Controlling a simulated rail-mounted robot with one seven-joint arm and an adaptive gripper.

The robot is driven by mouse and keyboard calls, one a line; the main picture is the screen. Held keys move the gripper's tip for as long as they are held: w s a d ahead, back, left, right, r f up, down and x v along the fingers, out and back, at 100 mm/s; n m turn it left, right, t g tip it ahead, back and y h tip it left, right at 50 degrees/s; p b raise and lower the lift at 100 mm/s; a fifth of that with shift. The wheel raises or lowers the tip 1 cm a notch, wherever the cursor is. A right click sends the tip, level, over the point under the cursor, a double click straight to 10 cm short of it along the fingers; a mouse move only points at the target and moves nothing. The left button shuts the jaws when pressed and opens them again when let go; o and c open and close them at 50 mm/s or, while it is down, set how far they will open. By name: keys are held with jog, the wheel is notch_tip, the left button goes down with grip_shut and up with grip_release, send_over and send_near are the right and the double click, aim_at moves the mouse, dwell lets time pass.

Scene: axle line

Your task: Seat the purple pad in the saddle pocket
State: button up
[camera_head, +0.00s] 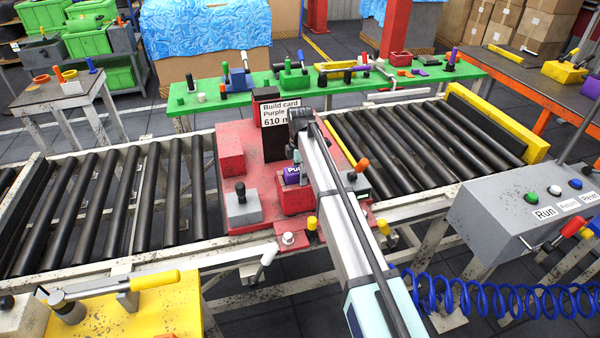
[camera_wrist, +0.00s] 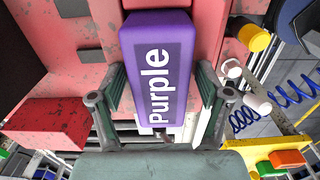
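The purple pad (camera_wrist: 155,65), a block labelled "Purple", lies between the two fingers of my gripper (camera_wrist: 160,75) in the wrist view. The fingertips are close to its two long sides; whether they press on it I cannot tell. In the head view the purple pad (camera_head: 292,175) is at the top of a red saddle block (camera_head: 297,201) on the red station plate. My arm partly hides it there. The pocket itself is hidden, so how deep the pad sits I cannot tell.
A build card (camera_head: 281,112) reading "Purple" and "610" stands behind the saddle. A grey block with a black knob (camera_head: 240,205) and yellow knobs (camera_head: 312,223) stand nearby. Roller conveyors (camera_head: 110,200) flank the station. A green bench (camera_head: 215,100) holds several parts. A control box (camera_head: 520,205) is at right.

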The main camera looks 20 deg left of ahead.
jog(key=shift+r, duration=0.1)
notch_tip(320, 180, up, 13)
jog(key=b, duration=0.2)
jog(key=shift+f+b, duration=0.2)
jog(key=shift+b, duration=0.2)
dwell(0.3)
